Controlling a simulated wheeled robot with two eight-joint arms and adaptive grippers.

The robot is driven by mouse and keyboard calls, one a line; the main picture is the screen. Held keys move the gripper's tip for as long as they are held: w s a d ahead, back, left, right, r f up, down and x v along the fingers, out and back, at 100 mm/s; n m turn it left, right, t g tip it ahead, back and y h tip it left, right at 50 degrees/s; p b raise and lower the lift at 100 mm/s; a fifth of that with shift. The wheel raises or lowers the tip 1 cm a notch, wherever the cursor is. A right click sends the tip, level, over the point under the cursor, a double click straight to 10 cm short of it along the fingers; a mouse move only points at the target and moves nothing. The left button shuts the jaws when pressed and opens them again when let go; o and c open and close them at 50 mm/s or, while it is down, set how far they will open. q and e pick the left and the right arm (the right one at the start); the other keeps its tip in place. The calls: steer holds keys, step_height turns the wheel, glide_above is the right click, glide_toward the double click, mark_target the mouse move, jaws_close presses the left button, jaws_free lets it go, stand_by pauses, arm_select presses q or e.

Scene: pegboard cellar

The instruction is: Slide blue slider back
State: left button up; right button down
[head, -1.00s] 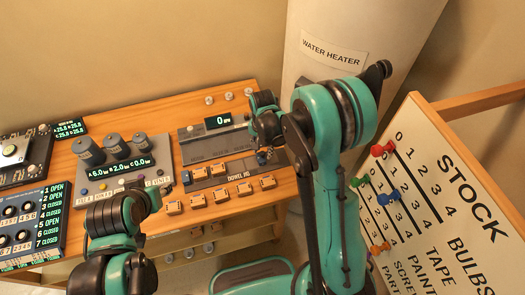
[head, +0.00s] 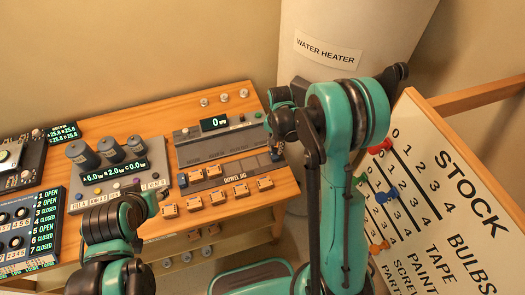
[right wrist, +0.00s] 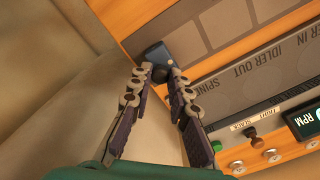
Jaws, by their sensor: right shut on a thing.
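The blue slider (right wrist: 153,55) is a small dark-blue block with a dark round knob, at the end of the grey strip marked DOWEL JIG (head: 235,171). In the head view the slider (head: 276,156) shows just below my right gripper (head: 273,146), at the strip's right end. In the right wrist view the two fingertips of my right gripper (right wrist: 159,75) are closed around the knob. The hold is partly hidden by the fingers. My left gripper (head: 155,196) hangs over the bench's front at the left; its fingers do not show clearly.
A row of orange blocks (head: 215,195) lines the front of the strip. An RPM panel (head: 214,124) stands behind it. Grey cylinders (head: 110,150) stand on a panel at left. A stock board (head: 440,190) with coloured pegs is at right, with the water heater (head: 330,60) behind.

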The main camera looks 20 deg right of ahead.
mark_target(282, 155)
steer(key=d, duration=0.2)
steer(key=shift+d, duration=0.3)
steer(key=shift+w, duration=0.1)
steer(key=c, duration=1.4)
jaws_free()
steer(key=shift+d, duration=0.2)
steer(key=shift+r, duration=0.1)
steer(key=shift+r, duration=0.4)
step_height(282, 155, up, 11)
